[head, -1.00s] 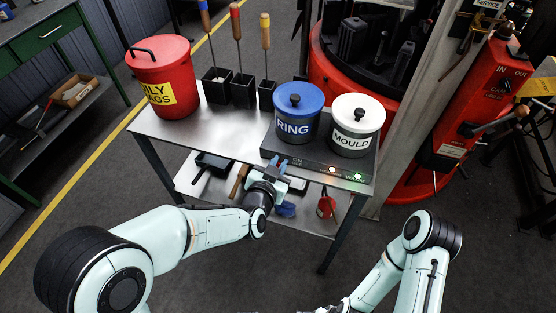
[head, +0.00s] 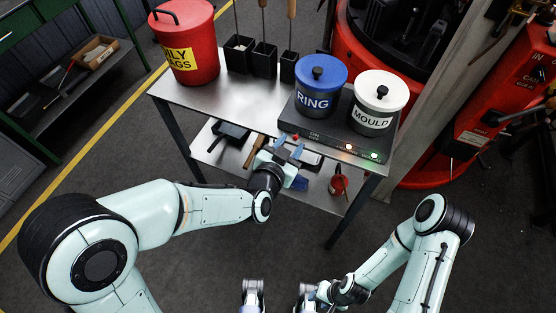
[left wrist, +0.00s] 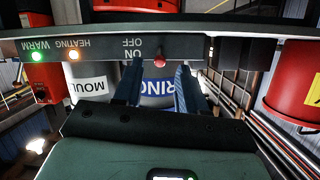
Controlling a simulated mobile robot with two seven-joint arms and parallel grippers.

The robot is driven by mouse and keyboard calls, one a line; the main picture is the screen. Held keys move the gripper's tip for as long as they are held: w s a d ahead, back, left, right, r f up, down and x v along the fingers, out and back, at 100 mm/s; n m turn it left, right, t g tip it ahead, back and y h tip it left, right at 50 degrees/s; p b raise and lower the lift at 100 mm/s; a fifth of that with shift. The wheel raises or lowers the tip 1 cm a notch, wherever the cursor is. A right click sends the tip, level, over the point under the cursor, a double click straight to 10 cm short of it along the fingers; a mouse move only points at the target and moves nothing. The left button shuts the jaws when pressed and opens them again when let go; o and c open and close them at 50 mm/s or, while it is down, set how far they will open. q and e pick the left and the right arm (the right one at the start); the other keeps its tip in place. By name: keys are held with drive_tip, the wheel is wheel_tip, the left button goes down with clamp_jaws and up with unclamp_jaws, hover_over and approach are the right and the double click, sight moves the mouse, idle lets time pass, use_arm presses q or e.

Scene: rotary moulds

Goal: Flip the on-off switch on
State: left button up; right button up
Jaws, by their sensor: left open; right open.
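The on-off switch shows in the left wrist view as a small red knob (left wrist: 160,60) beside the upside-down ON and OFF labels. It sits on the front of the dark heater base (head: 318,133) that bears the blue RING pot (head: 320,82) and the white MOULD pot (head: 378,100). My left gripper (head: 289,146) is open in front of that panel; in the left wrist view its fingers (left wrist: 159,70) lie on either side of the knob. I cannot tell whether they touch it, or which way it is set. My right gripper (head: 280,290) is open and empty, low at the bottom edge.
The heating light (head: 349,147) glows orange and the warm light (head: 374,155) green. A red OILY RAGS bin (head: 190,65) and black tool holders (head: 263,60) stand on the metal table (head: 225,105). A lower shelf (head: 212,160) holds tools. Open floor lies in front.

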use_arm(q)
drive_tip(key=b+v, duration=0.2)
drive_tip(key=v, duration=0.7)
drive_tip(key=shift+s, duration=0.15)
drive_tip(key=shift+a, duration=0.15)
